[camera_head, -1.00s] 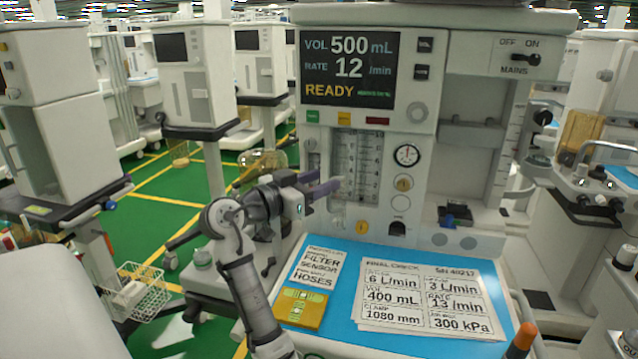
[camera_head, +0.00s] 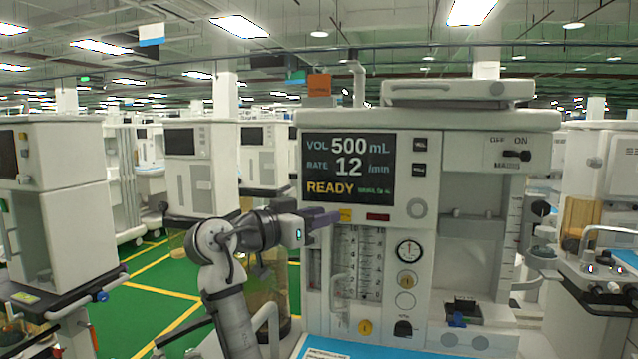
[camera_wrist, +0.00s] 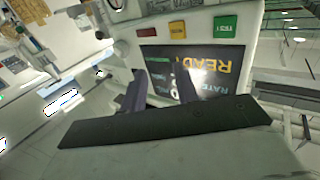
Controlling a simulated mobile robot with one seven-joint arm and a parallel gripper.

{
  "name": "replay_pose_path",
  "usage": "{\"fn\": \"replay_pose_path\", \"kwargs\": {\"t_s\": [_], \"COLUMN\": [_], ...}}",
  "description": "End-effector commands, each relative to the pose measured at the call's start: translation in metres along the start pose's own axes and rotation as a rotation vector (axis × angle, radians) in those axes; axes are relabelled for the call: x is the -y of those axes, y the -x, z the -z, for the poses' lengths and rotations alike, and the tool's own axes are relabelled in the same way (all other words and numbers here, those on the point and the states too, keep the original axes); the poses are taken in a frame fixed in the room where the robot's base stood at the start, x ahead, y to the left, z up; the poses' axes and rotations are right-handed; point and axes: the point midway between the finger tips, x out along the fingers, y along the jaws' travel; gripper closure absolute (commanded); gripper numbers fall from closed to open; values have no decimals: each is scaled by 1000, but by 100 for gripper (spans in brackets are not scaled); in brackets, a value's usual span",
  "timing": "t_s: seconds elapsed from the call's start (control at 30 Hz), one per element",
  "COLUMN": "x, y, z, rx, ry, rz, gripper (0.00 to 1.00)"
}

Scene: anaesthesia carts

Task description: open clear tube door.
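The clear tube door (camera_head: 372,262) is on the front of the anaesthesia machine, below the display, over tall scaled tubes. It looks closed. A pale upright handle (camera_head: 338,296) stands on its left part. My gripper (camera_head: 326,218) is up and left of the door, level with the strip of coloured labels under the display. In the wrist view, my gripper's two dark purple fingers (camera_wrist: 160,92) are apart, with nothing between them. They point towards the lower edge of the display. My gripper is apart from the handle.
The display (camera_head: 348,168) is just above my gripper. A round gauge (camera_head: 409,251) and knobs are right of the door. A blue worktop (camera_head: 345,347) lies below. Other carts (camera_head: 200,165) stand behind on the green floor.

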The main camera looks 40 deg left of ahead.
Motion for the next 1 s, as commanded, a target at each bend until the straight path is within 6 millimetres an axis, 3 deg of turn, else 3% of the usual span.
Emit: {"fn": "replay_pose_path", "kwargs": {"t_s": [0.1, 0.33, 0.77, 1.0], "x": [-1, -1, -1, -1], "y": [0, 0, 0, 0], "z": [27, 61, 71, 68], "rx": [-2, -1, 0, 1], "ry": [-4, -3, -2, -10], "rz": [-1, -1, -2, -1], "gripper": [70, 70, 70, 98]}}
